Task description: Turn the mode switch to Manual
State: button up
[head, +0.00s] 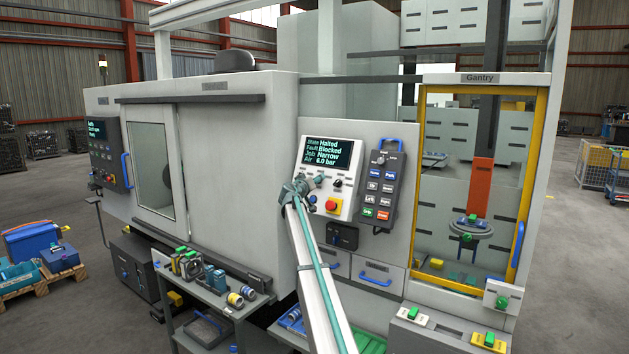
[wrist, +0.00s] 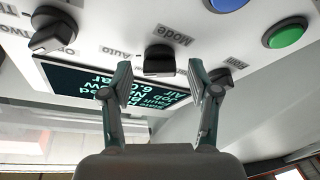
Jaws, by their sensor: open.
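The mode switch (wrist: 160,60) is a black knob on the light panel, with an upside-down "Mode" label beside it in the wrist view. An "Auto" label is to its left; I cannot read a Manual label or tell clearly which way the knob points. My gripper (wrist: 158,82) is open, its fingertips apart on either side of the knob, with nothing held. I cannot tell whether they touch it. In the head view my gripper (head: 299,188) is at the left part of the control panel (head: 343,207) and hides some of the controls there.
Another black knob (wrist: 52,30) is to the left and one (wrist: 222,74) is close to the right finger. A green button (wrist: 286,33) is farther right. The screen (head: 334,151) reads Halted and Blocked. A red stop button (head: 332,204) and keypad pendant (head: 381,189) are nearby.

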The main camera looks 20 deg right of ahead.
grip_shut()
jog(key=shift+s+n, duration=0.1)
jog(key=shift+n, duration=0.2)
jog(key=n+y+p, duration=0.1)
jog(key=n, duration=0.3)
jog(key=n+y+p, duration=0.2)
jog(key=n, duration=0.2)
jog(key=n+y+p, duration=0.2)
jog(key=n, duration=0.2)
jog(key=shift+d+r+n+g, duration=0.15)
jog(key=shift+r+n+g, duration=0.15)
jog(key=shift+n, duration=0.1)
dwell(0.5)
